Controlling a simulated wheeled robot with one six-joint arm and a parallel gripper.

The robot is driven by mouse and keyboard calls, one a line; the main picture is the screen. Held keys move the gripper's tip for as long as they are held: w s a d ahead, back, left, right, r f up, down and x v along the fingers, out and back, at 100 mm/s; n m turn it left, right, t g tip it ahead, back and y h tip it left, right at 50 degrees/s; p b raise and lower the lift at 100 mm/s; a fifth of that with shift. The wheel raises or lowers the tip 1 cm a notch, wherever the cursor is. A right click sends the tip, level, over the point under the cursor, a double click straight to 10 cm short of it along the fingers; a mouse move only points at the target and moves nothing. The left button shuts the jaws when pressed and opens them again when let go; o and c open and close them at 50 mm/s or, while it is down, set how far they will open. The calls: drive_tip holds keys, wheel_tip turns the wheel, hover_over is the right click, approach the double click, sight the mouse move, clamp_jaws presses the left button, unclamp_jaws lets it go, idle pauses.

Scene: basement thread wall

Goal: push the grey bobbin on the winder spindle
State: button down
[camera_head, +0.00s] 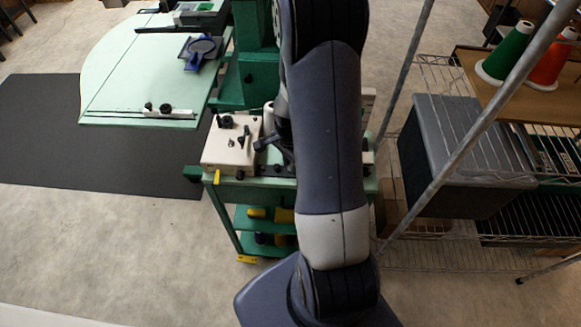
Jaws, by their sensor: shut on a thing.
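A cream machine box (222,150) with black knobs and small dark posts sits on the green cart's top, left of my arm; it looks like the winder. I cannot tell which of its posts is the spindle. My gripper (268,141) shows only in part as dark pieces at the box's right edge, with my arm covering the rest. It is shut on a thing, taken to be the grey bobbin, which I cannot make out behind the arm. Whether it touches the spindle is hidden. A pale cylinder (268,116) stands just behind the gripper.
The green cart (229,213) has lower shelves with yellow and blue things. A pale green table (135,70) is at the back left, over a dark mat (50,135). A wire rack with a grey bin (455,150), a green cone (508,52) and an orange cone (553,60) stands right.

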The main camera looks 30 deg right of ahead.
drive_tip(key=shift+r+p, duration=1.05)
drive_tip(key=shift+r, duration=0.7)
drive_tip(key=shift+f, duration=0.1)
